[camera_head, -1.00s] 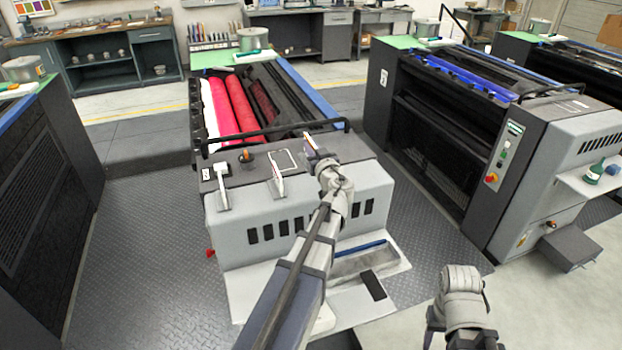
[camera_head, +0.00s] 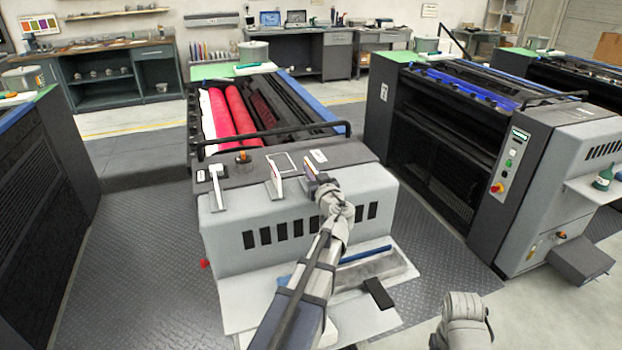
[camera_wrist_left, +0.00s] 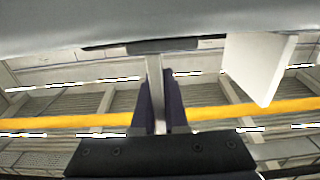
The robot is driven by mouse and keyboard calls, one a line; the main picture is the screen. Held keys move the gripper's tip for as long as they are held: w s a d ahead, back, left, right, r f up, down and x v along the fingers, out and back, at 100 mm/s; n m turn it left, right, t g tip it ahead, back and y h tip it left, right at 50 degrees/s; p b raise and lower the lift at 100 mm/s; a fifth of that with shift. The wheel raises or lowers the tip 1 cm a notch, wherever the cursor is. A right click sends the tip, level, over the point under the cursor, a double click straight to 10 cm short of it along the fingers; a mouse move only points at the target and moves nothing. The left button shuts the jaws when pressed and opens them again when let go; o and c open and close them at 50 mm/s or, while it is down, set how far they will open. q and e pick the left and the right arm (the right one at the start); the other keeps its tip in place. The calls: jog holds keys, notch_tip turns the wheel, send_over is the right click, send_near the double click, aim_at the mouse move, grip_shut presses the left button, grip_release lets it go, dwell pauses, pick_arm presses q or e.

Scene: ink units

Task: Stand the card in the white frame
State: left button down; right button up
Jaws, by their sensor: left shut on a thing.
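The white frame (camera_head: 295,163) is a thin white outline on the dark top of the grey machine. My left gripper (camera_head: 312,186) is just right of it, over the machine's front edge. It is shut on the card (camera_head: 309,172), which looks thin and upright, with its far side partly hidden by the gripper. In the left wrist view the dark fingers (camera_wrist_left: 160,105) pinch the card (camera_wrist_left: 154,80), seen nearly edge-on as a narrow grey strip. The card is apart from the frame's outline. My right gripper cannot be made out.
A white upright piece (camera_head: 275,184) stands close left of my gripper, likely the white panel (camera_wrist_left: 260,65) in the left wrist view. Another white piece (camera_head: 216,188) stands further left. A black rail (camera_head: 270,133) crosses behind the frame. A white label (camera_head: 318,156) lies right of it.

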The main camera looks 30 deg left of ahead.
pick_arm(q)
jog(key=shift+f, duration=0.15)
jog(key=c, duration=0.9)
grip_release()
jog(key=shift+c, duration=0.2)
jog(key=v, duration=1.2)
jog(key=shift+r, duration=0.2)
jog(key=shift+s, duration=0.1)
